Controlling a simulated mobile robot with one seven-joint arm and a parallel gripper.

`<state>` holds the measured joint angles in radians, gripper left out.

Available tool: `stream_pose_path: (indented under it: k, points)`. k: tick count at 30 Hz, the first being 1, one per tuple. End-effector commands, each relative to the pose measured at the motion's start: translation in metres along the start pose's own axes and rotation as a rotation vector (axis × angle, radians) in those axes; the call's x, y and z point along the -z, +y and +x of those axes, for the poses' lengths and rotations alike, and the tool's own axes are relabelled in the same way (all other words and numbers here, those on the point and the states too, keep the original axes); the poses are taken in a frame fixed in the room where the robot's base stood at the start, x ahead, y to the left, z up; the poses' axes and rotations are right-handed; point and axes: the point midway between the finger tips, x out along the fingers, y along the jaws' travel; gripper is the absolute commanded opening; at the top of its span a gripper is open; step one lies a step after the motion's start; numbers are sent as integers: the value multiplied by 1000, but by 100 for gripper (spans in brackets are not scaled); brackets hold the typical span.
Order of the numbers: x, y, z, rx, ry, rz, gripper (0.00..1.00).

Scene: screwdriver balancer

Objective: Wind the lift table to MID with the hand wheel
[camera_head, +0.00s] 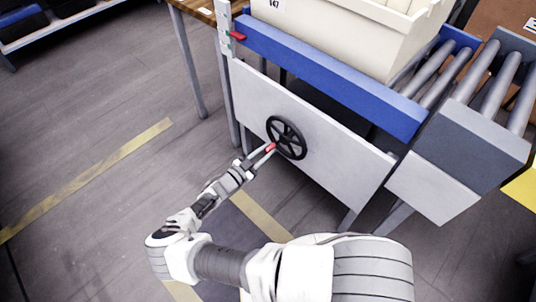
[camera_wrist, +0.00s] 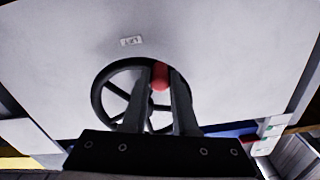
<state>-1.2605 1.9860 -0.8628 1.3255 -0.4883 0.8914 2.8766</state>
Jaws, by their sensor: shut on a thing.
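The black spoked hand wheel (camera_head: 286,138) is mounted on the white side panel (camera_head: 330,150) of the lift table. It also shows in the wrist view (camera_wrist: 112,98). My gripper (camera_head: 268,149) is at the wheel's lower left rim in the head view, shut on the wheel's red handle (camera_wrist: 160,76). The lift table's blue frame (camera_head: 330,75) carries a cream bin. A red pointer (camera_head: 237,36) sits beside a pale upright scale (camera_head: 224,40) at the frame's left end. The scale's marks are too small to read.
The cream bin (camera_head: 350,38) stands on top of the lift table. A roller conveyor (camera_head: 480,75) adjoins at the right. A wooden table (camera_head: 199,10) stands behind left. The floor at left is clear, with yellow tape (camera_head: 90,178) on it.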

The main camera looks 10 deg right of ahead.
Motion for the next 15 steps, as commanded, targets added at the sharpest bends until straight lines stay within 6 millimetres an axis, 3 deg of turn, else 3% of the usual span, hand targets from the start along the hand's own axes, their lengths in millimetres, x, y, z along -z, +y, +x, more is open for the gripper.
stream_pose_path:
  k: [15]
  points:
    - [9, -10, 0, 2, 2, 207, 0]
